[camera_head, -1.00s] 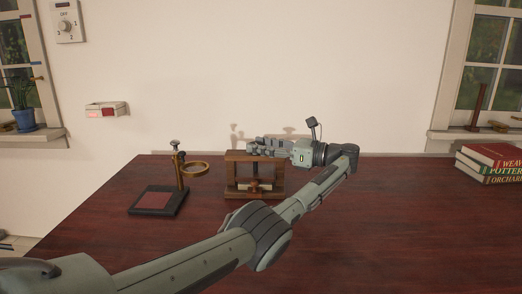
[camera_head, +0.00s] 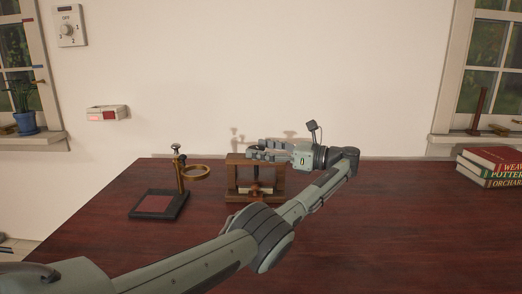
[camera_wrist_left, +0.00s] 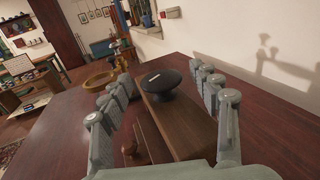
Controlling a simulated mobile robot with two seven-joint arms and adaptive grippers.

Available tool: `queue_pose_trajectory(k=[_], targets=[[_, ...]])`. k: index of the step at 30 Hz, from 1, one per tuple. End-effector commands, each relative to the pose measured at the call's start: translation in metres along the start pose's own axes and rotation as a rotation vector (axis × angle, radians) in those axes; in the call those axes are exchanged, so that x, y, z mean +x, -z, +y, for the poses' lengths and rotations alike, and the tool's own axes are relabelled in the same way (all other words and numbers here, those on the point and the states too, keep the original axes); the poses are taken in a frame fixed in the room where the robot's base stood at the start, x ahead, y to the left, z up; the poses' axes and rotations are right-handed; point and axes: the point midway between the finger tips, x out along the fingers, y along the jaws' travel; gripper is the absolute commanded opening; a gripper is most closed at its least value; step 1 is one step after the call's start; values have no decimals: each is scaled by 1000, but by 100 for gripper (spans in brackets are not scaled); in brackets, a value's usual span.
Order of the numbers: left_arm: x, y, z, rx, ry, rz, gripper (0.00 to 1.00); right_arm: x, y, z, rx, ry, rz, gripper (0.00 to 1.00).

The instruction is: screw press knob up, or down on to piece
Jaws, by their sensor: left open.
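The wooden screw press (camera_head: 234,187) stands on the dark red table. Its top beam also shows in the left wrist view (camera_wrist_left: 185,128). A round black knob (camera_wrist_left: 160,81) sits on top of the beam, between the spread fingers of my left gripper (camera_wrist_left: 163,90). The fingers are open, one set on each side of the knob, with gaps visible. In the head view my left gripper (camera_head: 270,150) is level with the top of the press and hides the knob. The piece inside the frame is too small to make out. My right gripper is not in view.
A brass ring stand (camera_head: 195,172) on a dark base with a red pad (camera_head: 153,203) stands left of the press. Books (camera_head: 490,165) are stacked at the right.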

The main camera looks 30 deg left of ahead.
Motion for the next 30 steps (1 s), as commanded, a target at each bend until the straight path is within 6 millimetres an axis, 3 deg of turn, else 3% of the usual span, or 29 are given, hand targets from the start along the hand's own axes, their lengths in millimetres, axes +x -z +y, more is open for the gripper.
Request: queue_pose_trajectory(k=[15, 21, 30], targets=[[1, -84, 0, -3, -1, 0, 62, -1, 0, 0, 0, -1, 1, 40], [1, -98, 0, 0, -2, 0, 62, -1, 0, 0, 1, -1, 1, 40], [2, -99, 0, 0, -1, 0, 62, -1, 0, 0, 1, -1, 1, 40]])
